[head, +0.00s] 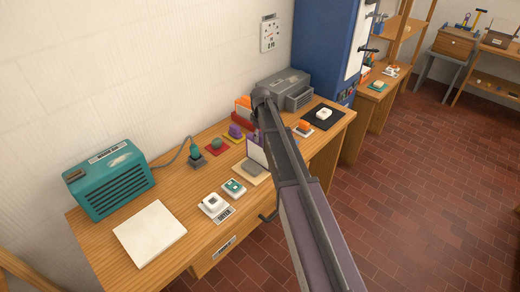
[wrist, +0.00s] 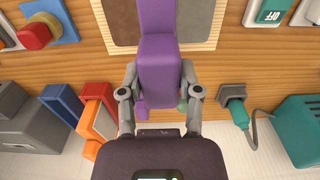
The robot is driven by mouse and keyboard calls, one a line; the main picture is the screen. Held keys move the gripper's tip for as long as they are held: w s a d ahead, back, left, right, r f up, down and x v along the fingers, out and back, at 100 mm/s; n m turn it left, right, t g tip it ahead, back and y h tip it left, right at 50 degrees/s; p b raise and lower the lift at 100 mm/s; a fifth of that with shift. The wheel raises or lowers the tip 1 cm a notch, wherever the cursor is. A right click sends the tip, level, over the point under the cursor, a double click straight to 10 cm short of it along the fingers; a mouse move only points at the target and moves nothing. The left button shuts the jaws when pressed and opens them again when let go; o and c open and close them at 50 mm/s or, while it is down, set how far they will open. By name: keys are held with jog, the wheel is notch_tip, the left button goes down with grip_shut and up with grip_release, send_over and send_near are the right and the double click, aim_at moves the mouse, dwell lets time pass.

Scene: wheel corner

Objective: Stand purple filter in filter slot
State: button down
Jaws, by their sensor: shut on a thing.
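The purple filter (wrist: 158,62) is a tall purple block in the middle of the wrist view, between the fingers of my gripper (wrist: 159,74), which is shut on it. In the head view the filter (head: 258,150) shows as a purple-edged panel with a pale face, partly behind my arm. It stands upright at the far side of a wooden-framed base with a grey-brown inset (head: 252,174). The base also shows in the wrist view (wrist: 208,25), behind the filter. I cannot tell whether the filter touches it or where the slot is. My fingertips are hidden in the head view.
A purple object (head: 235,131) and a green one (head: 216,143) sit close behind the filter. Orange binders (wrist: 98,122), a grey machine (head: 284,87), a plug (wrist: 235,105) and a teal radio (head: 108,178) stand around. White switch boxes (head: 213,204) lie front left.

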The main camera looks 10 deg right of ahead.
jog(key=shift+r, duration=0.1)
notch_tip(320, 180, up, 2)
jog(key=p, duration=0.2)
jog(key=shift+r+p, duration=0.25)
jog(key=shift+p, duration=0.1)
jog(key=shift+s+r+p, duration=0.3)
jog(key=shift+r+p, duration=0.3)
jog(key=shift+p, duration=0.05)
jog(key=s+r+p, duration=0.1)
jog(key=s, duration=1.4)
jog(key=shift+s, duration=0.2)
